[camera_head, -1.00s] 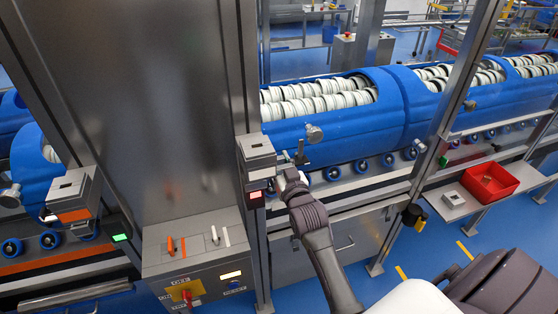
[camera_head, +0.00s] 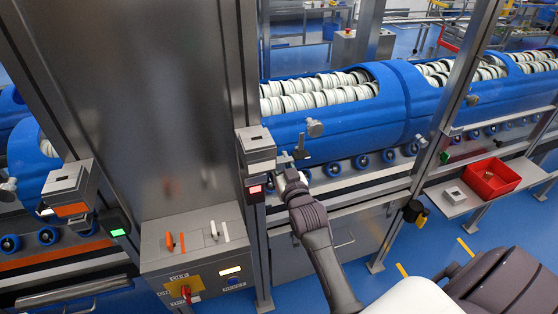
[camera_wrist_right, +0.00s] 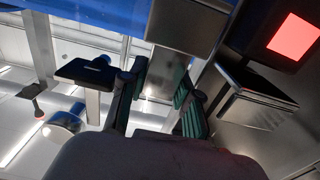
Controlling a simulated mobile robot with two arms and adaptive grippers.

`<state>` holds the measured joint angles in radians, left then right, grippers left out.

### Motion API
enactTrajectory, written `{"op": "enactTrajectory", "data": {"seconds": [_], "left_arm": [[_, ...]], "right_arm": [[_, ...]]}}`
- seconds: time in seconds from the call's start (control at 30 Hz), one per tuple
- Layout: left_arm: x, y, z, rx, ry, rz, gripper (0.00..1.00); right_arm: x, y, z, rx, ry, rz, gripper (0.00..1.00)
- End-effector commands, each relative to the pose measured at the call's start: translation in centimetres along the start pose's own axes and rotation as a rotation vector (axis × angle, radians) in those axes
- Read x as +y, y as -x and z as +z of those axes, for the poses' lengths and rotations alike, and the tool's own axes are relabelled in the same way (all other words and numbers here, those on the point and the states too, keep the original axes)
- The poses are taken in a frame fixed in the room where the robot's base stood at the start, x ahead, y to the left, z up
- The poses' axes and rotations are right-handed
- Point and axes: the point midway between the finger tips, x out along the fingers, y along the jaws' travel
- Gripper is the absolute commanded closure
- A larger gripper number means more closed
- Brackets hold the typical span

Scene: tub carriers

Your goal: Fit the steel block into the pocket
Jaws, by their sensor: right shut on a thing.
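My right gripper (camera_head: 290,167) is beside a grey post-mounted housing (camera_head: 257,146), on its right. The housing has a dark slot on top and a lit red lamp (camera_head: 255,190) below; the lamp is also in the wrist view (camera_wrist_right: 295,40). The gripper is shut on what appears to be the steel block (camera_head: 284,158), a small grey piece mostly hidden by the fingers. In the wrist view the green-padded fingers (camera_wrist_right: 160,92) point up the picture; the held piece is hard to tell apart from grey metal beyond. I cannot tell whether it touches the pocket. My left gripper is not in view.
A blue carrier (camera_head: 350,120) with white rings lies on rollers behind the gripper. A steel pillar (camera_head: 160,120) stands at left, above a switch box (camera_head: 200,250). A similar housing (camera_head: 70,185) has a green lamp. A red bin (camera_head: 490,180) and small grey holder (camera_head: 454,195) are at right.

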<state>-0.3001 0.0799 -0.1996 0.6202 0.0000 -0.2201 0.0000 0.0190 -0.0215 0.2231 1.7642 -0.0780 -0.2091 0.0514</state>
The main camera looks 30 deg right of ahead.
Motion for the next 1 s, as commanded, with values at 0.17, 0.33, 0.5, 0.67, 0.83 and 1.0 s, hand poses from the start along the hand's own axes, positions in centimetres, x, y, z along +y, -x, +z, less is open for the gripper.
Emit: {"op": "enactTrajectory", "data": {"seconds": [0.17,0.33,0.5,0.67,0.83,1.0], "left_arm": [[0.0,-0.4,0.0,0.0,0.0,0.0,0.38],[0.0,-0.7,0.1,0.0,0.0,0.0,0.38],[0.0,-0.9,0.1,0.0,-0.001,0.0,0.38],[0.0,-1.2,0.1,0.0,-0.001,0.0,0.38],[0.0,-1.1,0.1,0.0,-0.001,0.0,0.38],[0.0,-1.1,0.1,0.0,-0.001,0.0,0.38]], "right_arm": [[0.0,0.0,0.5,0.001,0.0,0.0,0.96],[0.0,0.0,0.9,0.001,0.0,0.0,0.96],[0.0,0.0,1.3,0.001,0.0,0.0,0.96],[0.0,0.0,1.7,0.001,0.0,0.0,0.96],[0.0,0.0,1.7,0.001,0.0,0.0,0.47],[0.0,0.0,1.7,0.001,0.0,0.0,0.39]]}}
